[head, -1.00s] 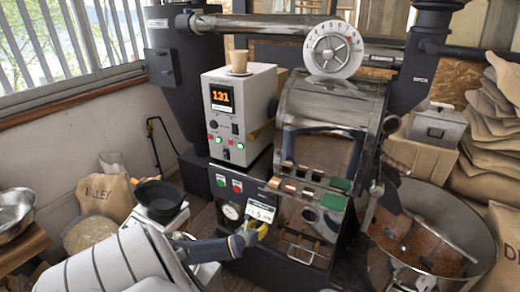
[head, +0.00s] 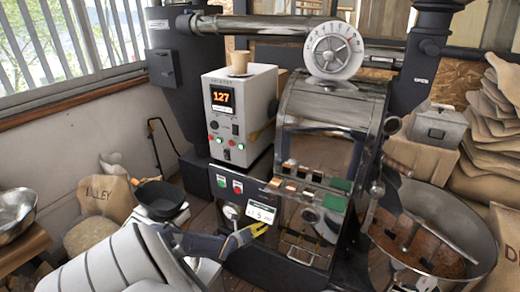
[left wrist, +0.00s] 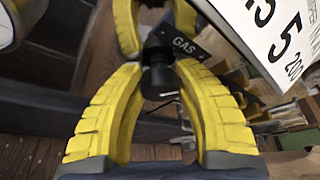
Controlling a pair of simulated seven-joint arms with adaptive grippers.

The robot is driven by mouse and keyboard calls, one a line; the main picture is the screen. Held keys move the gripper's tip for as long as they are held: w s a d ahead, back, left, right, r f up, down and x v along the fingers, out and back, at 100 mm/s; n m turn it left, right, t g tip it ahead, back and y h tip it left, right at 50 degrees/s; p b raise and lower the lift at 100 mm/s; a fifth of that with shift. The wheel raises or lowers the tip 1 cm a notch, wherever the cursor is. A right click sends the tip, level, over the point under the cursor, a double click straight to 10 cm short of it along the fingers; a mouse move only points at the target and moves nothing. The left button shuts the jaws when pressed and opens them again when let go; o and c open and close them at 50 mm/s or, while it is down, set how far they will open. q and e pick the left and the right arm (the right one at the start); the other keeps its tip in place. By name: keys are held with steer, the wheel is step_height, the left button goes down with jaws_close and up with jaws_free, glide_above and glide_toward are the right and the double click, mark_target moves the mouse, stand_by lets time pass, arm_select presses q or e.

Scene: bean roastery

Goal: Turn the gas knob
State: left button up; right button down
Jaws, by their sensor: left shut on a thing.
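The gas knob (left wrist: 158,78) is a dark round knob beside a black GAS label (left wrist: 185,45) in the left wrist view. The yellow fingers of my left gripper (left wrist: 157,100) are shut around it, one on each side. In the head view my left gripper (head: 255,230) is at the roaster's lower front panel, just under a white number card (head: 264,207). The knob itself is hidden there by the fingers. My right gripper is not in view.
A control box (head: 238,115) with an orange 127 readout and a paper cup (head: 240,63) stands above the panel. A round pressure gauge (head: 230,211) is left of the card. The cooling bin (head: 478,225) is at the right, and a black pan (head: 160,198) is at the left.

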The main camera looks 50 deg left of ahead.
arm_select(q)
steer(key=n+t+h, duration=0.1)
steer(key=n, duration=0.2)
steer(key=shift+a, duration=0.2)
steer(key=shift+n+t, duration=0.4)
steer(key=shift+n, duration=0.1)
steer(key=shift+a+n, duration=0.15)
steer(key=shift+n, duration=0.45)
steer(key=o, duration=1.3)
steer(key=shift+d, duration=0.2)
steer(key=shift+m, duration=0.4)
